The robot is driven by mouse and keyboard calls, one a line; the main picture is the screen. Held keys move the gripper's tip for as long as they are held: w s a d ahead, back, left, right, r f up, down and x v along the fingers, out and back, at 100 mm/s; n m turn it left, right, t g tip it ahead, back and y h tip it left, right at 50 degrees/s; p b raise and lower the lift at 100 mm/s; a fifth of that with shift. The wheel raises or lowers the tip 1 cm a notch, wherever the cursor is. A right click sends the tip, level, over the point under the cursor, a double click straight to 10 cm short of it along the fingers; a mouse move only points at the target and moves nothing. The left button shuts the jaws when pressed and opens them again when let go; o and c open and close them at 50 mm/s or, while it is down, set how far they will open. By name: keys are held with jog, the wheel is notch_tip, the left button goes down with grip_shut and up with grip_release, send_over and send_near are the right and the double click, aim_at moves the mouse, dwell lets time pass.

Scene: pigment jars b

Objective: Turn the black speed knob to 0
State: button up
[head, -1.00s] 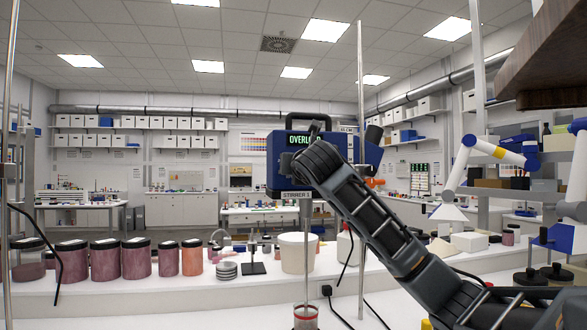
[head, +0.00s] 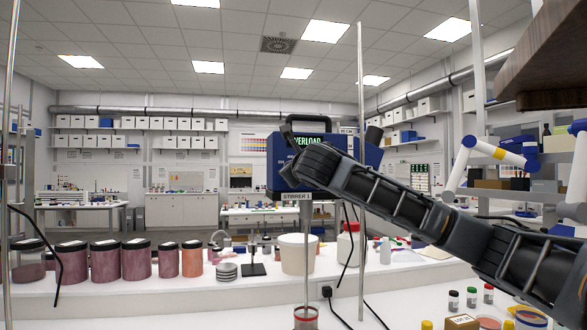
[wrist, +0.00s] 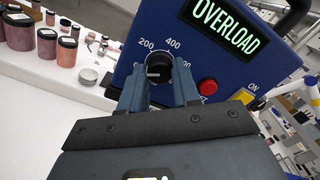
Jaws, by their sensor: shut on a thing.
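The black speed knob (wrist: 158,66) is on the blue front of the stirrer (wrist: 125,73), between my two finger tips in the wrist view. My gripper (wrist: 159,76) is shut on it, one finger on each side. The lit display (wrist: 230,24) reads OVERLOAD. In the head view, my arm's end covers part of the stirrer (head: 284,150) and hides the knob.
A metal stand rod (head: 360,240) rises beside the stirrer. A jar (head: 305,320) stands under its shaft. Pigment jars (head: 104,262) line the left bench, and a white tub (head: 297,254) stands behind.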

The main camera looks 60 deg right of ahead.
jog(key=shift+r+n, duration=0.2)
jog(key=shift+n, duration=0.1)
jog(key=o, duration=1.1)
jog(key=shift+f, duration=0.1)
jog(key=shift+c, duration=0.2)
jog(key=b+v, duration=0.2)
jog(key=v, duration=0.5)
jog(key=shift+s+a, duration=0.25)
jog(key=shift+s, duration=0.05)
